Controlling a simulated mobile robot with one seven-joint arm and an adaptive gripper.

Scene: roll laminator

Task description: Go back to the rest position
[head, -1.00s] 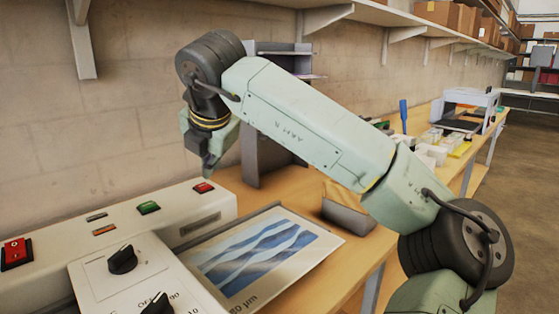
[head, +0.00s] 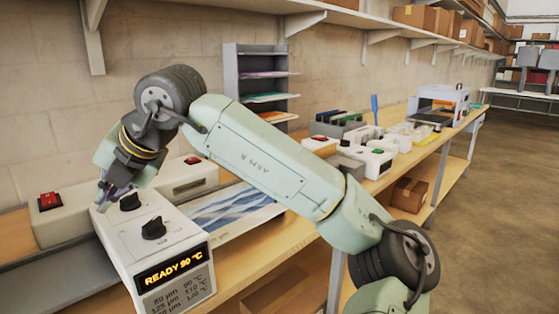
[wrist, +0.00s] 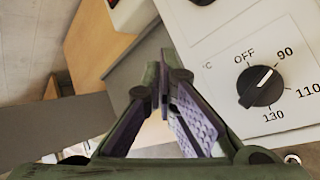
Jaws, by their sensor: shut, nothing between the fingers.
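I cannot tell whether the fingers touch the box.
The laminator body (head: 130,195) carries a red switch (head: 50,200) at its left. A blue wave print (head: 225,210) lies beside it. A paper rack (head: 262,80) stands against the wall. A wall shelf (head: 240,8) runs above the arm. Open floor (head: 490,210) lies at right.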

